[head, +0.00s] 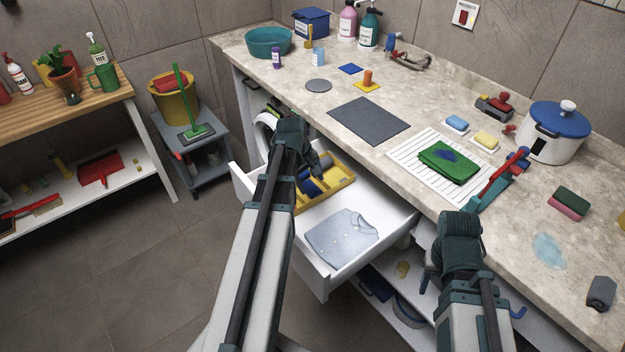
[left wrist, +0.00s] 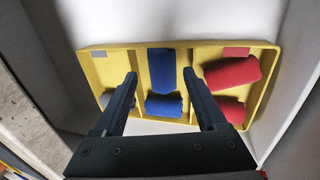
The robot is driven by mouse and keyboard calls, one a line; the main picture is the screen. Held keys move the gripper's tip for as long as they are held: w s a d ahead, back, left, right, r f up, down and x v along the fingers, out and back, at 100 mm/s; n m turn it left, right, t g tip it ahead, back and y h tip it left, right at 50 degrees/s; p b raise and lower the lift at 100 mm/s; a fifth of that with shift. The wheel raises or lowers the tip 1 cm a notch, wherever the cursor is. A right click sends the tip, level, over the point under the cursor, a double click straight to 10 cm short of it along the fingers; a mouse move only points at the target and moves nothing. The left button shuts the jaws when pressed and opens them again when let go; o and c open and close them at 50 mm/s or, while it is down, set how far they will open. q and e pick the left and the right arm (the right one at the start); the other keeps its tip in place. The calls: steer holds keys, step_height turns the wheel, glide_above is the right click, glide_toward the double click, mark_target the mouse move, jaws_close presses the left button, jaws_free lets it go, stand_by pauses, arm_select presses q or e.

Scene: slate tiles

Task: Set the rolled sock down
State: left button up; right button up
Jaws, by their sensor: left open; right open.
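A yellow divided tray (head: 345,181) lies in the open white drawer; it also shows in the left wrist view (left wrist: 262,100). Its middle compartment holds a blue rolled sock (left wrist: 163,106) at the near end and a flat blue patch (left wrist: 161,68). The right compartment holds two red rolls, one tilted (left wrist: 232,72) and one nearer (left wrist: 232,112). A grey roll (left wrist: 106,100) is in the left compartment, partly hidden by a finger. My left gripper (left wrist: 159,76) is open above the tray, with nothing held between its fingers. My right gripper (head: 429,278) is open, mostly hidden by its wrist.
A folded light-blue shirt (head: 342,238) lies in the drawer (head: 385,226) beside the tray. The counter (head: 305,108) above carries a grey mat (head: 368,121), a striped rack (head: 405,158) with a green cloth, and a white pot (head: 553,145). Floor at left is clear.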

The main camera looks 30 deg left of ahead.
arm_select(q)
steer(key=p+v, duration=0.6)
steer(key=v, duration=0.2)
steer(key=shift+p, duration=0.35)
steer(key=s+d+m+g, duration=0.1)
steer(key=s+d+m, duration=0.3)
steer(key=d, duration=0.6)
steer(key=s+d+m+g+y, duration=0.1)
steer(key=s+d+m, duration=0.3)
steer(key=d+m, duration=0.3)
steer(key=s+d+m+g+y, duration=0.1)
steer(key=s+d+m, duration=0.3)
steer(key=d, duration=1)
steer(key=shift+s+f+m, duration=0.25)
steer(key=shift+s+m, duration=0.15)
steer(key=shift+m, duration=0.7)
